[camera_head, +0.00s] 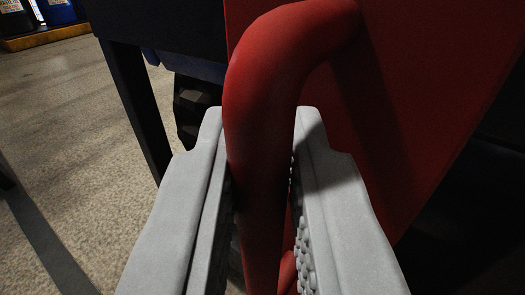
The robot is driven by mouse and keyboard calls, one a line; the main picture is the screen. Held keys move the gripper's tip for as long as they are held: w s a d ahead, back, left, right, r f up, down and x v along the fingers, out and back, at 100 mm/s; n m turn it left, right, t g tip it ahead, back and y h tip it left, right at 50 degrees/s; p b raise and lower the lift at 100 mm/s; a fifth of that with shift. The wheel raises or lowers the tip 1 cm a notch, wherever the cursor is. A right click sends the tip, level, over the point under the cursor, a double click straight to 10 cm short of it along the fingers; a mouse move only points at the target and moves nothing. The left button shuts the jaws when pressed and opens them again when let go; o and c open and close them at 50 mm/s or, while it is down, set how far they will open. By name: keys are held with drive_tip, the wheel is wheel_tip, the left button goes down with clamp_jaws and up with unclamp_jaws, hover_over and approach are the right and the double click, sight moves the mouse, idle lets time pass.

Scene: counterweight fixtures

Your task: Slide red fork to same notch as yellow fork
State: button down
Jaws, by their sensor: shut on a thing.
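A thick red tube handle (265,90) rises through the middle of the view and bends right at the top into a red panel (430,70). The handle and panel look like parts of the red fork. My gripper (260,135) has one grey finger on each side of the handle and is shut on its upright part. The handle's lower end runs out of the bottom of the picture. The yellow fork and the notches are not in view.
A black frame with a dark post (137,110) stands left of the handle, with a dark blocky part (195,105) behind it. Speckled floor (70,120) lies open at the left. Blue and black containers (57,12) stand on a yellow-edged base at the far upper left.

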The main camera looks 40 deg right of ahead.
drive_tip(key=s+d, duration=0.2)
drive_tip(key=s, duration=0.6)
drive_tip(key=shift+d, duration=0.35)
drive_tip(key=c, duration=1.5)
unclamp_jaws()
drive_tip(key=shift+w+d, duration=0.2)
drive_tip(key=shift+a, duration=0.15)
drive_tip(key=v, duration=1.7)
drive_tip(key=shift+a+r, duration=0.1)
